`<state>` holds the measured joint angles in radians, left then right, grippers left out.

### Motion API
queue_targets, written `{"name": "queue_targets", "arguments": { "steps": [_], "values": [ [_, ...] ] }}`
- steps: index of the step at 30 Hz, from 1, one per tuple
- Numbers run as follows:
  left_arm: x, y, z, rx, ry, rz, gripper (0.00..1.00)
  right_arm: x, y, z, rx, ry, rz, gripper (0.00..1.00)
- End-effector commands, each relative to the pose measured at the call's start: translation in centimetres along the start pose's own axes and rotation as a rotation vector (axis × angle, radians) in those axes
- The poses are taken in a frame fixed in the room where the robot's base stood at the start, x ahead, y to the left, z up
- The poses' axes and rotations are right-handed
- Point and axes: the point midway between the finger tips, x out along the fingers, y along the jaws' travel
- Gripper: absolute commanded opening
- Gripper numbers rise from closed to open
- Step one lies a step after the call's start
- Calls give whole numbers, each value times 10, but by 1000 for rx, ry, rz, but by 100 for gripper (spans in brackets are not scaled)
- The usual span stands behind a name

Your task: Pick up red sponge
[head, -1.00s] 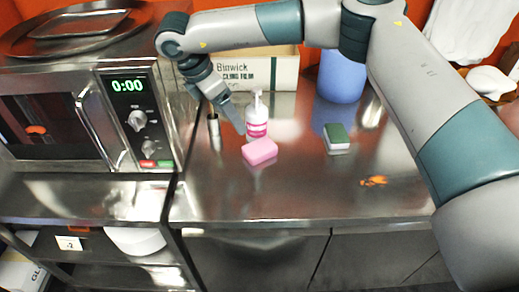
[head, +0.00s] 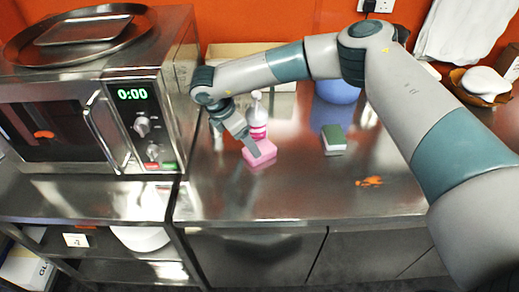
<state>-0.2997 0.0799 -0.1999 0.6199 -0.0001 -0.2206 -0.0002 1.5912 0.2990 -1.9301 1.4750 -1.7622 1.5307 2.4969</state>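The red sponge, which looks pink (head: 264,158), lies on the steel counter in front of a pump bottle. My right gripper (head: 252,151), on the arm coming in from the right, points down at the sponge. Its fingers overlap the sponge's upper left part in the picture. I see the fingers from the side, so whether they are open or shut, or touching it, I cannot tell. My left gripper is not in view.
The white and pink pump bottle (head: 257,120) stands close behind the sponge. A green and white sponge (head: 333,140) lies to the right. A microwave (head: 60,135) stands at left. An orange spill (head: 369,182) marks the otherwise clear front right counter.

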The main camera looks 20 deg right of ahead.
Motion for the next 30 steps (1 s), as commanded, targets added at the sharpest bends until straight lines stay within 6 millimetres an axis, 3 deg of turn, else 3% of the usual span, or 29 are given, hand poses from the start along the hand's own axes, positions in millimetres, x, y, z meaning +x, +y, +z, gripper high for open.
{"name": "queue_targets", "arguments": {
  "steps": [14,21,30],
  "values": [
    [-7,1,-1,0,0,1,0,5,-2,2,0,-1,-2,73],
    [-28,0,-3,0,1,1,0,27,-8,4,0,-1,-2,73],
    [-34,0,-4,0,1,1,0,52,-7,3,1,-1,0,73]
  ]
}}
